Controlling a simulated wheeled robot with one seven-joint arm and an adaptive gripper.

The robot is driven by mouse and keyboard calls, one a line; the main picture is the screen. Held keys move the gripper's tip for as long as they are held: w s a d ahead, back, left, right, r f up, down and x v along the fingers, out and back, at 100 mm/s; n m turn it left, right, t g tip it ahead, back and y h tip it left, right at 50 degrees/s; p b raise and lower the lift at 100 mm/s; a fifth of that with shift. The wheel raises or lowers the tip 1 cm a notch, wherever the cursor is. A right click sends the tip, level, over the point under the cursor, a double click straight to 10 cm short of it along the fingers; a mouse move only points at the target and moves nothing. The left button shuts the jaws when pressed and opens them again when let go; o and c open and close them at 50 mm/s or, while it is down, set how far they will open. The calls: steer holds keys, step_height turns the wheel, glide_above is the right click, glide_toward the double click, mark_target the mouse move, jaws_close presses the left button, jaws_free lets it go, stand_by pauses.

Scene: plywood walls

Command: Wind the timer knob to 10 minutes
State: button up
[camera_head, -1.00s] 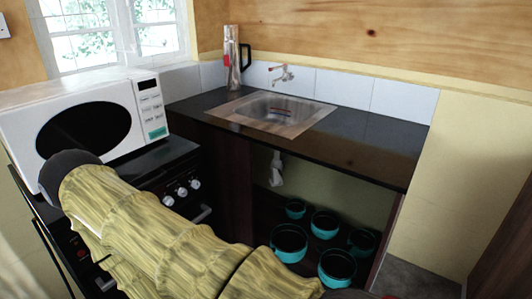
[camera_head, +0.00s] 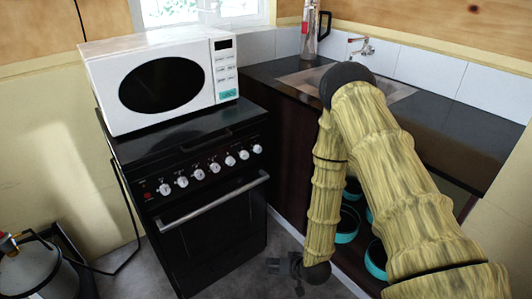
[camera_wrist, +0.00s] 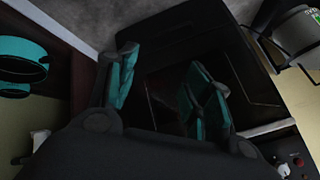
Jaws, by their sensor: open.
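The black stove (camera_head: 225,222) stands below the microwave. Its front panel bears a row of several white knobs (camera_head: 215,167); I cannot tell which one is the timer knob, and their markings are too small to read. In the wrist view, a white knob (camera_wrist: 284,170) shows at the lower right corner, well away from the fingers. My gripper (camera_head: 297,272) hangs low to the right of the stove, below knob height. In the wrist view, its two teal-padded fingers (camera_wrist: 163,72) are apart with nothing between them, facing a dark surface.
A white microwave (camera_head: 165,75) sits on the stove. To the right are a dark counter (camera_head: 440,125) with a sink and teal pots (camera_head: 347,225) on a shelf below. A grey metal canister (camera_head: 35,272) stands at the lower left. The floor before the stove looks clear.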

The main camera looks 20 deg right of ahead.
steer(key=w+d+r+m+t+y, duration=0.1)
steer(key=w+d+r+t, duration=0.1)
steer(key=w+r, duration=0.35)
steer(key=w+d+r+m+t+y, duration=0.1)
steer(key=w+r+t, duration=0.15)
steer(key=w, duration=0.65)
steer(key=t+y, duration=0.2)
steer(key=t, duration=0.3)
glide_toward(260, 151)
steer(key=shift+m+g, duration=0.25)
steer(key=shift+m, duration=0.05)
steer(key=x, duration=0.9)
steer(key=shift+w+r, duration=0.1)
steer(key=shift+r, duration=0.2)
steer(key=shift+c, duration=0.2)
steer(key=c, duration=1)
